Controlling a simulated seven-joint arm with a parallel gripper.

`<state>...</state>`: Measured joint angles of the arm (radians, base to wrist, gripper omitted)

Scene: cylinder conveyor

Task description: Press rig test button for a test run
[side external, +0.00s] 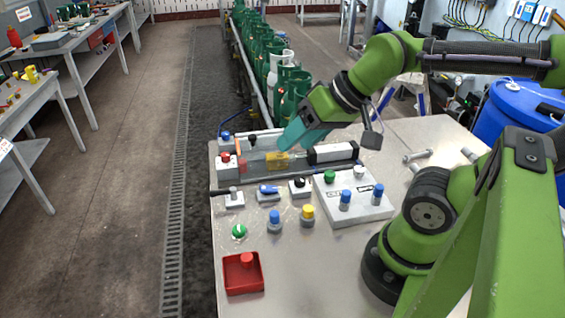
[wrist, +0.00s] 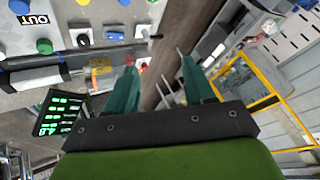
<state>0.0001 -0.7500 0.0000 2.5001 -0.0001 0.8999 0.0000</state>
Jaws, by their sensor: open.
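My gripper (side external: 288,138) is over the rig at the back of the table, its teal fingers spread and nothing between them. In the wrist view my gripper (wrist: 156,55) is open, with the table edge between the fingertips. The rig has a clear section with a yellow block (side external: 278,161) and a black-and-white body (side external: 333,153). A red button (side external: 225,157) stands on a grey box at its left end. A black knob (side external: 252,140) and a blue button (side external: 226,135) are behind. No readable label shows which is the test button.
A white panel (side external: 335,211) carries green, white and blue buttons. Several small switches stand in front of the rig. A red tray (side external: 243,287) lies at front left. Green gas cylinders (side external: 265,48) line the conveyor behind. A display (wrist: 60,113) shows green text.

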